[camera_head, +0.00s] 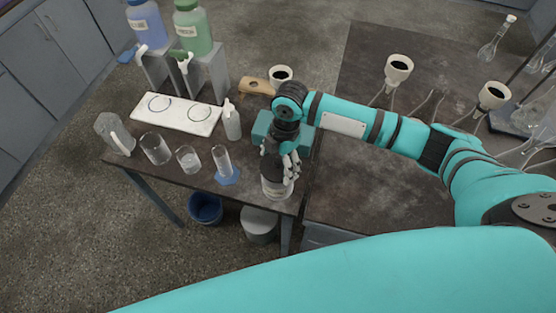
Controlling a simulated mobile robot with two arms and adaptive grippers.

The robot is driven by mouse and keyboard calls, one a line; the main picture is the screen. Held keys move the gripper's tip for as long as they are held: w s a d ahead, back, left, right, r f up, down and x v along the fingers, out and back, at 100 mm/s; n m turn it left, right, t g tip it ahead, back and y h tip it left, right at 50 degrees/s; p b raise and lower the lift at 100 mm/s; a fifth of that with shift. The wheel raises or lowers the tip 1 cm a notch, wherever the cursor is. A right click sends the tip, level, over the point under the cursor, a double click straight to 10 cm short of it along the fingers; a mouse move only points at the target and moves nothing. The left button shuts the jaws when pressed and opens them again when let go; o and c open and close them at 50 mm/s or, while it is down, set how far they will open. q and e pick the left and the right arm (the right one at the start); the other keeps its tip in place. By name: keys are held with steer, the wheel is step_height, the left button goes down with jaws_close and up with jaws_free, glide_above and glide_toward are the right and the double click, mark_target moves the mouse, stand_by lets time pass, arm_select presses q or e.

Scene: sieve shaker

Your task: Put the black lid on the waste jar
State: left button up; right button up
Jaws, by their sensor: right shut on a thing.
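The waste jar (276,190) stands upright near the front right corner of the left table, with a pale label on its side. My right gripper (281,170) points down right over the jar and is shut on the black lid (270,172). The lid is at the jar's mouth; I cannot tell whether it rests on the rim or is slightly above it. The fingers and wrist hide part of the lid and the jar's top. My left gripper is not in view.
A graduated cylinder (223,160) with a blue base, beakers (188,158) and a white squeeze bottle (232,122) stand left of the jar. A teal box (262,128) is behind it. Buckets (205,207) sit on the floor. The right table's front (350,200) is clear.

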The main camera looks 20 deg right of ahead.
steer(key=shift+p, duration=0.35)
stand_by(0.5)
stand_by(0.3)
steer(key=o, duration=0.8)
steer(key=shift+c, duration=0.2)
steer(key=shift+r, duration=0.15)
steer(key=shift+r+p, duration=2.9)
steer(key=shift+p, duration=0.35)
